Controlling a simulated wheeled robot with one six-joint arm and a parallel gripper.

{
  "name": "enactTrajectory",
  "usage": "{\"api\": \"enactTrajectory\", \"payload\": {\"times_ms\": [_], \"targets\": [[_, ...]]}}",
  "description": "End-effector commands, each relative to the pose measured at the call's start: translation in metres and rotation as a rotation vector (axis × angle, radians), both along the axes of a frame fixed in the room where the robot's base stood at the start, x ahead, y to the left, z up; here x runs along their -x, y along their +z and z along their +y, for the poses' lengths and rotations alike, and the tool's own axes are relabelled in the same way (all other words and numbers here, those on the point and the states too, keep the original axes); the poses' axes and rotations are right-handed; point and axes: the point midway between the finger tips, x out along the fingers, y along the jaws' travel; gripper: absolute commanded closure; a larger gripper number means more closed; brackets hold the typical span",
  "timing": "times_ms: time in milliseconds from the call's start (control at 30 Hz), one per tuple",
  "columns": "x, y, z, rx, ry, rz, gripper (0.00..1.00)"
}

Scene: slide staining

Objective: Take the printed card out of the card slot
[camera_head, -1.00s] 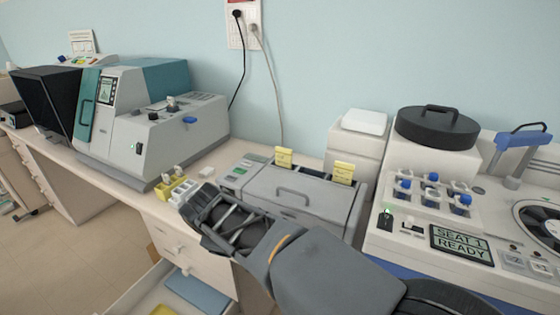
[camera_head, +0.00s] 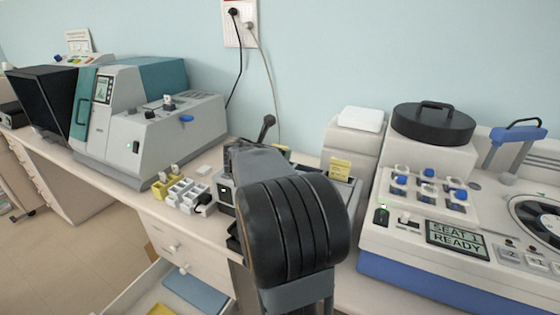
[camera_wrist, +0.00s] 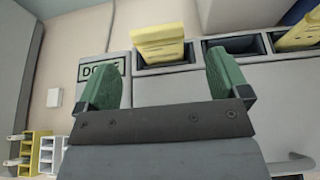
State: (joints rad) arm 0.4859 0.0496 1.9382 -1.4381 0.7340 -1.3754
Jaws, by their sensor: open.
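In the wrist view a yellow card (camera_wrist: 158,45) stands in a dark slot of the grey card machine (camera_wrist: 150,88). A dark empty-looking slot (camera_wrist: 235,45) is to its right, and a second yellow card (camera_wrist: 300,36) stands in a slot farther right. My gripper (camera_wrist: 164,82) is open, its two green fingers apart with nothing between them. The left card lies beyond the fingertips, between their lines. In the head view my arm hides most of the machine; the right card (camera_head: 340,168) shows, and only a sliver of the other.
A small display (camera_wrist: 90,68) on the machine is partly covered by my left finger. White and yellow racks (camera_head: 185,192) stand left of the machine. A large grey-and-teal instrument (camera_head: 165,135) is farther left, a stainer (camera_head: 405,230) at right. An open drawer (camera_head: 140,290) juts out below.

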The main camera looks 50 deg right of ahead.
Motion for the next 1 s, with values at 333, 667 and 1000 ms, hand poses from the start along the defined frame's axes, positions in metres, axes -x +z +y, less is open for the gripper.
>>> {"api": "enactTrajectory", "payload": {"times_ms": [333,667,1000], "targets": [[-0.007,-0.010,-0.021,-0.002,-0.001,0.001,0.06],[-0.018,-0.026,-0.055,-0.001,0.000,-0.001,0.06],[-0.019,-0.027,-0.059,-0.002,0.000,-0.002,0.08]]}}
